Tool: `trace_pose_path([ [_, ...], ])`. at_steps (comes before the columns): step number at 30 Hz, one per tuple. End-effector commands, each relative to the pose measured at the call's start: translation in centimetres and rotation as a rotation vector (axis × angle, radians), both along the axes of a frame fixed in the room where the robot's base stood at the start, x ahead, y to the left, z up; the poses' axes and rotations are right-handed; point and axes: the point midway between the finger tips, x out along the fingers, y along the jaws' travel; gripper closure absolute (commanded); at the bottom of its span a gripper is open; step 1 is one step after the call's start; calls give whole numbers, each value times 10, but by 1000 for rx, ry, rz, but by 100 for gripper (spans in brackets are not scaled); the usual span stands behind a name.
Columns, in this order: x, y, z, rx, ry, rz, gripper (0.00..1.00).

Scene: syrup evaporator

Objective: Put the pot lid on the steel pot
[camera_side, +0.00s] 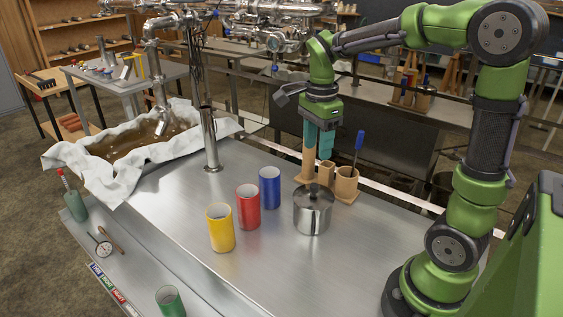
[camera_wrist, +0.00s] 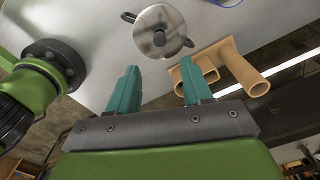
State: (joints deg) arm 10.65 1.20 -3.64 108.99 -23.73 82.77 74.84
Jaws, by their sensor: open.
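The steel pot (camera_side: 312,215) stands upright on the metal table, right of the colored cups. The pot lid (camera_side: 314,194), a shiny disc with a dark knob, sits on top of the pot and looks level. In the wrist view the lid (camera_wrist: 158,42) and the pot's side handles show ahead of my fingers. My gripper (camera_side: 318,150) is open and empty, pointing down above and behind the pot, apart from it. Its teal fingers (camera_wrist: 160,78) also show in the wrist view, with nothing between them. The pot's inside is hidden under the lid.
A tan tube holder (camera_side: 346,184) with a blue-handled tool (camera_side: 359,145) stands just behind the pot, near my fingers. Blue (camera_side: 270,188), red (camera_side: 248,207) and yellow (camera_side: 220,229) cups stand left. A steel post (camera_side: 210,140) rises behind them. The table's front right is clear.

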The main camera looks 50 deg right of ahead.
Motion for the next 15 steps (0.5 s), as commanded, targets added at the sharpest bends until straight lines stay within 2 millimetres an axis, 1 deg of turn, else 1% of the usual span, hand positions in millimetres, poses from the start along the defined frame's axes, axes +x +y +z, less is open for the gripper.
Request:
trace_pose_path([
  [2, 0, 1, 7, 1, -6, 8, 50],
  [5, -6, 10, 14, 4, -45, 108, 50],
  [8, -19, 31, 23, -1, -144, 349, 50],
  [11, -38, 58, 31, -38, -281, 679, 50],
  [12, -46, 68, 32, -65, -336, 813, 50],
  [15, -63, 89, 34, -154, -460, 1111, 50],
])
